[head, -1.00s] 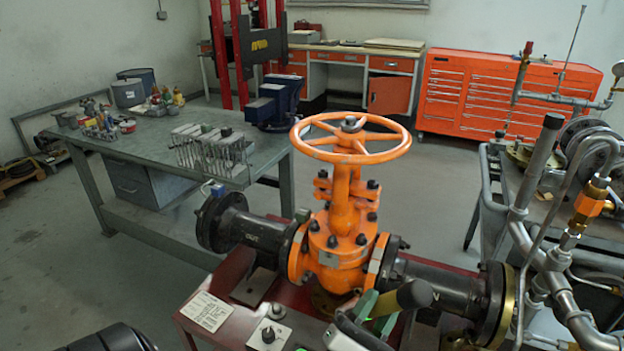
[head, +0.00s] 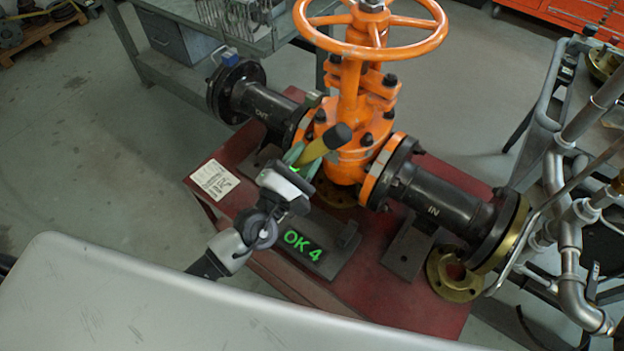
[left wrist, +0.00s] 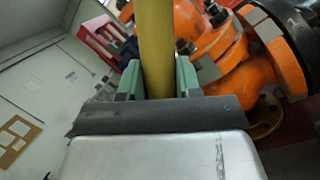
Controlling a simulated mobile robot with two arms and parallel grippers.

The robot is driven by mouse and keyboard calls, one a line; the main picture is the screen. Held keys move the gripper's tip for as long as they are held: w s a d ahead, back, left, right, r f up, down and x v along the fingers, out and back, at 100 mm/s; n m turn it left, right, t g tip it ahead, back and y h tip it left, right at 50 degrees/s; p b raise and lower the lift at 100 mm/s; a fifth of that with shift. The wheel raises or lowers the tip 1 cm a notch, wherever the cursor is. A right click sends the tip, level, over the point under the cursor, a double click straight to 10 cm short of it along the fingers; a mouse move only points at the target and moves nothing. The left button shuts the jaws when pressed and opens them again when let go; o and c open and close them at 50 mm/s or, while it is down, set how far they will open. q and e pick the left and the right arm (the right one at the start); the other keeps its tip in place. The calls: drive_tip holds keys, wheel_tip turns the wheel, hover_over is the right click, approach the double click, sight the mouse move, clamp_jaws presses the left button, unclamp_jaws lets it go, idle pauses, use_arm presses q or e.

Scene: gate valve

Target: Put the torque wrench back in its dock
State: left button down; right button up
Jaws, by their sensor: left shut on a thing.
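My left gripper (head: 306,165) is shut on the torque wrench (head: 335,138), whose yellow handle has a dark end. It holds the wrench tilted in front of the orange gate valve. In the left wrist view the yellow handle (left wrist: 156,50) stands between green finger pads (left wrist: 158,80); the rest of the wrench is hidden. I cannot tell which part is the wrench's dock. My right gripper is not in view.
The orange valve (head: 350,110) with its handwheel and black flanged pipes (head: 440,195) stands close behind the gripper, on the red stand (head: 400,290). A cart with grey pipework (head: 560,200) is at the right. A workbench (head: 195,70) stands behind, with open floor at the left.

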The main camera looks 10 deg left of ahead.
use_arm(q)
drive_tip(key=d+f+m+g+h, duration=0.1)
drive_tip(key=g, duration=0.1)
drive_tip(key=w+d+f+m+g+p, duration=0.1)
drive_tip(key=g, duration=0.1)
drive_tip(key=d+f+m+g+h+p, duration=0.1)
drive_tip(key=g, duration=0.1)
drive_tip(key=shift+w+d+m+h, duration=0.1)
drive_tip(key=shift+w+m+h, duration=0.2)
drive_tip(key=shift+m, duration=0.1)
drive_tip(key=f+m+g+p, duration=0.1)
drive_tip(key=d+f+m+g+p, duration=0.1)
drive_tip(key=g, duration=0.1)
drive_tip(key=shift+w+g, duration=0.2)
drive_tip(key=shift+g, duration=0.1)
wheel_tip(320, 180, down, 6)
drive_tip(key=s+a+m+g+y+p, duration=0.2)
drive_tip(key=m+g+y+p, duration=0.1)
drive_tip(key=m+g+p, duration=0.2)
drive_tip(key=shift+f+m+g, duration=0.15)
drive_tip(key=shift+m+g, duration=0.25)
drive_tip(key=shift+g, duration=0.6)
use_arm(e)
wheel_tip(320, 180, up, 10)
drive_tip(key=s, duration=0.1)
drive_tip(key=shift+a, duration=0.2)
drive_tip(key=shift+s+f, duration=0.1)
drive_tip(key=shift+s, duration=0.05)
